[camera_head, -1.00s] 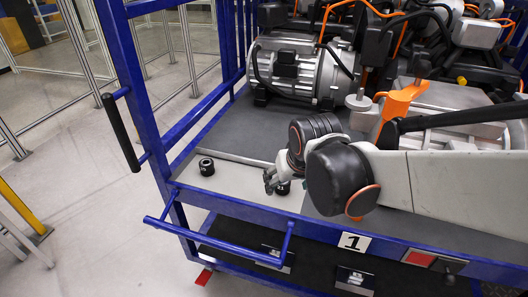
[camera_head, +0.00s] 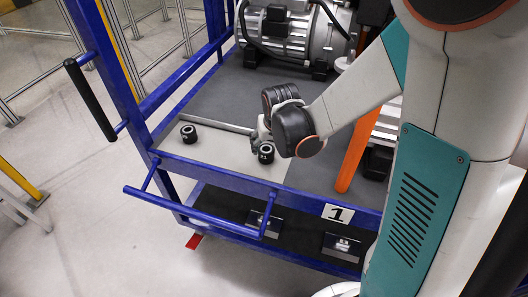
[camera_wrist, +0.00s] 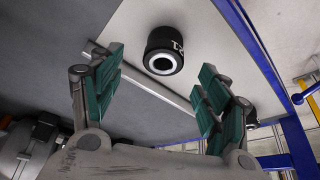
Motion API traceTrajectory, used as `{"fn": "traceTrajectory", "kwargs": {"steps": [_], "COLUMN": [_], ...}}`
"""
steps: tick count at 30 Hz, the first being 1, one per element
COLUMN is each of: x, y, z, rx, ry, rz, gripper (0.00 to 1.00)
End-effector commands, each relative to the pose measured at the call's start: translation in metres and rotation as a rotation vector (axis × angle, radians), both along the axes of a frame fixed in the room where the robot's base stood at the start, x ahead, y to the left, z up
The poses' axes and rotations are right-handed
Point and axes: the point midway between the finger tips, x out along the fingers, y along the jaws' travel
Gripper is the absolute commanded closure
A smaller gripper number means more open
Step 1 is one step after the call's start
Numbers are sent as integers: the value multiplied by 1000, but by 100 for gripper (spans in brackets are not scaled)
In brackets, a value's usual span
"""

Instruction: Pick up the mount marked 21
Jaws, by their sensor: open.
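Two short black cylindrical mounts with light ring tops stand on the light grey plate (camera_head: 222,150) at the cart's front corner. The right mount (camera_head: 266,154) is right by my gripper (camera_head: 257,142); the other mount (camera_head: 189,133) stands apart to the left. In the wrist view my gripper (camera_wrist: 162,64) is open and empty, its green-padded fingers wide apart. One mount (camera_wrist: 165,52) shows between and beyond the fingertips, with a white marking on its side that I cannot read surely. The other mount (camera_wrist: 250,115) is partly hidden behind the right finger.
A blue cart frame with a front handle (camera_head: 200,212) borders the plate. A grey motor (camera_head: 292,35) stands behind on the dark deck. An orange part (camera_head: 358,150) stands to the right. The plate between the mounts is clear.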

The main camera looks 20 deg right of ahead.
Motion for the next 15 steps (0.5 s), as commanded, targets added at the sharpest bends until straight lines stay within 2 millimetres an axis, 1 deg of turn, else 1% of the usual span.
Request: {"fn": "traceTrajectory", "kwargs": {"steps": [1, 3, 10, 15], "x": [3, 6, 10, 21], "y": [0, 0, 0, 2], "z": [-9, -14, -22, -42], "rx": [0, 0, 0, 0], "ry": [0, 0, 0, 0], "rz": [0, 0, 0, 1], "gripper": [31, 31, 31, 31]}}
